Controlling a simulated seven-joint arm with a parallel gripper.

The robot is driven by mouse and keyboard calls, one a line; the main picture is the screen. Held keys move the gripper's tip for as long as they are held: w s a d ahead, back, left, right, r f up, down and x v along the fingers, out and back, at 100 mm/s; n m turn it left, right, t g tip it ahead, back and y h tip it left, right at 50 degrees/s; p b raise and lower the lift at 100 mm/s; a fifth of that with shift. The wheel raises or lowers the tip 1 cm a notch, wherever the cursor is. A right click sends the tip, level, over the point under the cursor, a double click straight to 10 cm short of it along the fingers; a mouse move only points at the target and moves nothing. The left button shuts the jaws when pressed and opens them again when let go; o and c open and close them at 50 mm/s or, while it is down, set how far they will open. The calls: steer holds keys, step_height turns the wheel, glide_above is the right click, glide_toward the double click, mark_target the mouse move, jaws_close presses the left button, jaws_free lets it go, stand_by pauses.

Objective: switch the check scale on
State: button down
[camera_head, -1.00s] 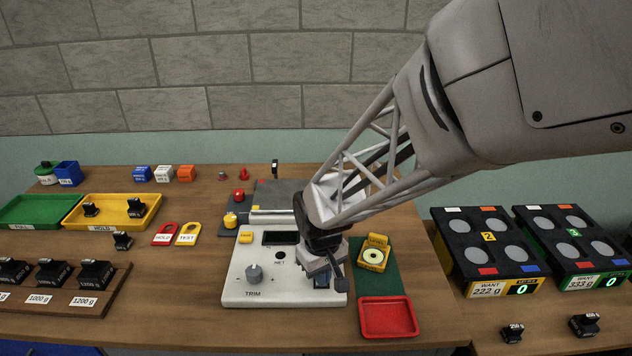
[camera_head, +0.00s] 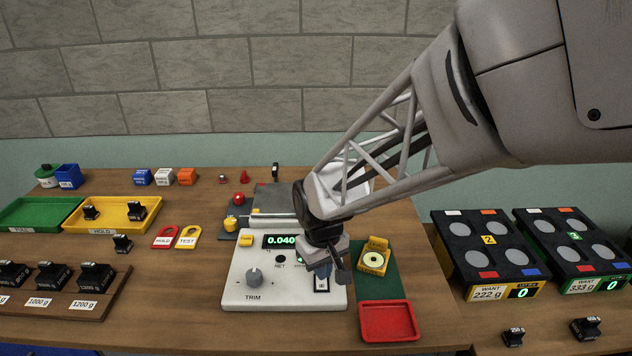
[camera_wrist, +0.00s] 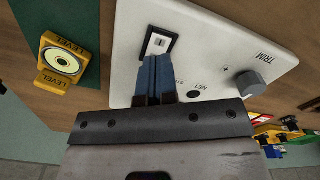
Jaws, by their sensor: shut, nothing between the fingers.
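The check scale (camera_head: 290,293) is a white console with a grey plate behind it, in the middle of the table. Its display (camera_head: 279,241) is lit green and reads about 0.040; my arm hides its right part. The rocker switch (camera_head: 322,285) is at the front right of the console, in a black frame; it also shows in the wrist view (camera_wrist: 157,44). My gripper (camera_head: 322,272) is shut and empty, just above the switch. In the wrist view its blue fingertips (camera_wrist: 156,62) are together at the switch's near edge; contact cannot be told.
The TRIM knob (camera_head: 254,278) and NET button (camera_head: 280,259) are left of my gripper. A yellow level (camera_head: 374,258) and a red tray (camera_head: 389,321) lie to the right. Weights (camera_head: 90,277) stand in a rack at the left, and black scales (camera_head: 486,250) at the right.

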mark_target(323, 286)
steer(key=shift+r, duration=1.85)
steer(key=shift+s+d+r, duration=0.1)
steer(key=shift+d+r, duration=0.05)
steer(key=shift+d, duration=0.05)
steer(key=s+d+r+m+t, duration=0.1)
steer(key=s+d+r+m, duration=0.2)
steer(key=s+d+r, duration=0.2)
steer(key=s+d+r+m+t, duration=0.1)
steer(key=s+d+r+m, duration=0.2)
steer(key=s+d, duration=0.8)
steer(key=shift+r+t, duration=0.3)
steer(key=shift+r, duration=0.65)
